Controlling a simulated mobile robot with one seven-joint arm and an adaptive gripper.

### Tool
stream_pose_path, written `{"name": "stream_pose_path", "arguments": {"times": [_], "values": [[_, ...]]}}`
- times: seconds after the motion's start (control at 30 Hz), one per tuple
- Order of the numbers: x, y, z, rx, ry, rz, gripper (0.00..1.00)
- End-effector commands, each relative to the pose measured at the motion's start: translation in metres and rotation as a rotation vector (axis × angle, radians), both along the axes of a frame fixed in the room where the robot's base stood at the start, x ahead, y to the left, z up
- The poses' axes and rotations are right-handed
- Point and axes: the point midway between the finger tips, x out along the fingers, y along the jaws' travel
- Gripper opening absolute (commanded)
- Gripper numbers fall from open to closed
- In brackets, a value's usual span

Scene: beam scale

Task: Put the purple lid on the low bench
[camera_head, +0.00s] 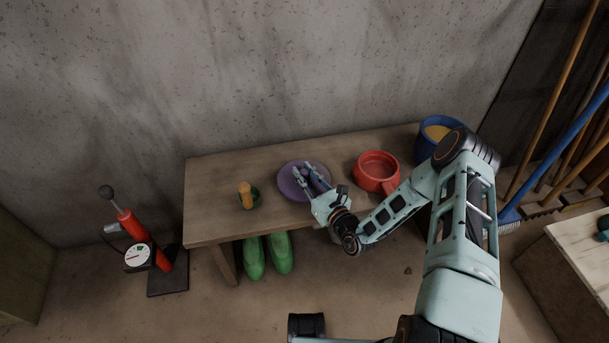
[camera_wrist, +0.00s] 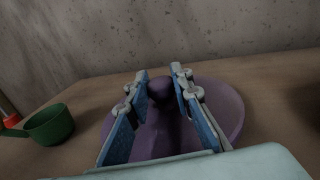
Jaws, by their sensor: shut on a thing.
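The purple lid (camera_head: 289,184) is a round disc with a raised knob. It is over the middle of the low wooden bench (camera_head: 215,224), and it looks to be lying on the top or just above it; I cannot tell which. My gripper (camera_head: 308,172) reaches in from the front right and is shut on the lid's knob. In the wrist view the two blue-padded fingers (camera_wrist: 160,95) stand on either side of the knob, with the lid's rim (camera_wrist: 232,108) showing around them. Part of the lid is hidden behind the fingers.
A red pot (camera_head: 377,172) and a blue pot (camera_head: 424,148) with yellowish contents stand on the bench to the right. A small green cup (camera_wrist: 50,125) is to the left, by an orange-yellow object (camera_head: 246,192). Green boots (camera_head: 281,254) stand underneath. A wall is behind.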

Motion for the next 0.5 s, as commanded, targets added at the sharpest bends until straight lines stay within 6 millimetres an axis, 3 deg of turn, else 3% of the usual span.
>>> {"name": "stream_pose_path", "arguments": {"times": [0.33,0.37,0.5], "values": [[0.0001,-0.0003,-0.0034,0.000,-0.001,0.000,0.00],[-0.0001,-0.0003,-0.0030,-0.001,-0.001,0.000,0.23],[-0.0001,-0.0003,-0.0025,-0.001,-0.001,0.000,0.38]]}}
